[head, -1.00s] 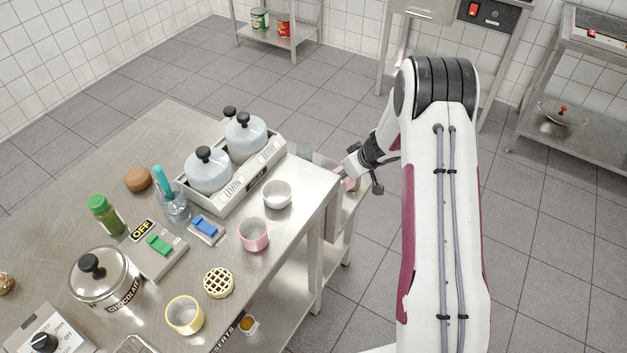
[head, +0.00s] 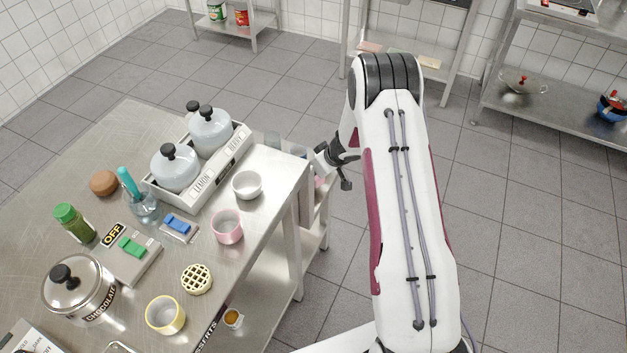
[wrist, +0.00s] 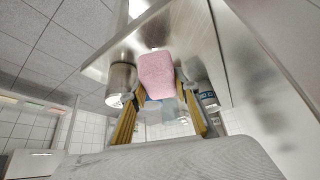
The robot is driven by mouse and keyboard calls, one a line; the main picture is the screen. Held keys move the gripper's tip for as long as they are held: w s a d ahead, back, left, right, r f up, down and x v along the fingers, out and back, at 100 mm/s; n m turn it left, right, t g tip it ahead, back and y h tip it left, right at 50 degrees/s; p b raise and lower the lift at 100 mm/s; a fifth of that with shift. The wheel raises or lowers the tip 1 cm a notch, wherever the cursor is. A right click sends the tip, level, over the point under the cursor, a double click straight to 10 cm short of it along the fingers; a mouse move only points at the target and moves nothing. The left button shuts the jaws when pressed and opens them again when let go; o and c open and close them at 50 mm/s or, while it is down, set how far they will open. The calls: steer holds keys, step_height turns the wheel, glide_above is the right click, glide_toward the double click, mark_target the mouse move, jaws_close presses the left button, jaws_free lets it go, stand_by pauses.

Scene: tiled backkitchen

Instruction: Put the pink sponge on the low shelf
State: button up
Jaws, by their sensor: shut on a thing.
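The pink sponge (wrist: 157,72) is between the two yellow-sided fingers of my gripper (wrist: 160,98) in the wrist view. My gripper is shut on it. In the head view, my gripper (head: 322,164) is beside the right edge of the steel table, with a small bit of pink just below it. A low steel shelf (head: 262,303) runs under the table; the tabletop hides much of it. In the wrist view, a steel surface (wrist: 205,45) is behind the sponge; I cannot tell whether the sponge touches it.
The tabletop holds a pink cup (head: 228,228), a white bowl (head: 247,185) and a rack of lidded pots (head: 175,170). The wrist view shows a metal container (wrist: 122,80) beside the sponge. A table leg (head: 291,255) is near my gripper.

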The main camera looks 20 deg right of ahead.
steer(key=shift+f, duration=1.85)
steer(key=shift+f, duration=0.15)
steer(key=o, duration=0.8)
steer(key=shift+s+d+r, duration=0.1)
steer(key=shift+s+r, duration=0.05)
steer(key=shift+r, duration=0.35)
steer(key=shift+v, duration=5.6)
